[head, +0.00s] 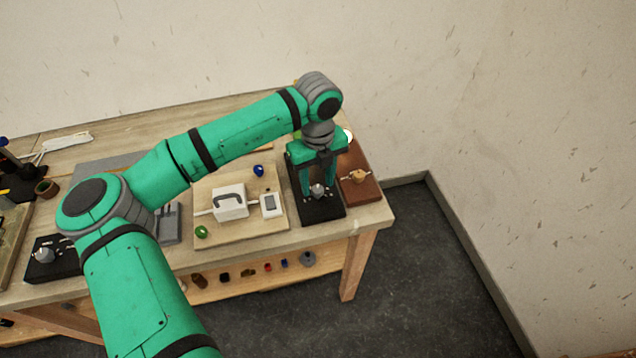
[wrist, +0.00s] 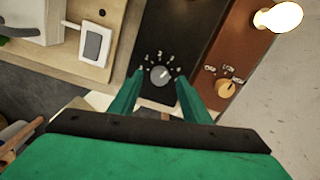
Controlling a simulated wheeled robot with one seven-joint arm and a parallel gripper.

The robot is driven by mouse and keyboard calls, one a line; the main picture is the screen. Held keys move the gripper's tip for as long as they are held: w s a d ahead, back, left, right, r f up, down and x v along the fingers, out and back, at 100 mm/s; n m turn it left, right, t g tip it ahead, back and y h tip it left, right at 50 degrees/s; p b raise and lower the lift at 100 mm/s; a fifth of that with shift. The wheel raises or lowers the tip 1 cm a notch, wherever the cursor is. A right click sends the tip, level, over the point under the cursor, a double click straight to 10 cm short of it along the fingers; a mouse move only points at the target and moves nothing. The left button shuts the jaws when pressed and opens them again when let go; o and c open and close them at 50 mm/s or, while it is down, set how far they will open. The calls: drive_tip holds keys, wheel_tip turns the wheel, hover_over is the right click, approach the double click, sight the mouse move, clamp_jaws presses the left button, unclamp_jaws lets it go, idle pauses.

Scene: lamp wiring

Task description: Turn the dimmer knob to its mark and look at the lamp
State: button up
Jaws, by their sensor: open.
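The dimmer knob (wrist: 159,75) is a round grey knob with a pointer line on a black box (head: 325,211), ringed by small white marks. It also shows in the head view (head: 318,190) between the fingertips. My gripper (wrist: 157,88) is open, its two green fingers on either side of the knob. I cannot tell whether they touch it. The gripper also shows in the head view (head: 318,186), pointing down over the black box. The lamp bulb (wrist: 284,17) glows white at the upper right of the wrist view. In the head view it is partly hidden behind the gripper (head: 347,135).
A brown wooden box with an orange knob (head: 358,176) stands right of the black box. To the left, a wooden board (head: 260,232) carries a white box (head: 231,203) and a white switch (head: 271,205). The table's right edge is close by.

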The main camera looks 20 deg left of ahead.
drive_tip(key=shift+a+f, duration=0.1)
drive_tip(key=shift+f, duration=0.6)
drive_tip(key=c, duration=1)
drive_tip(key=shift+c, duration=0.2)
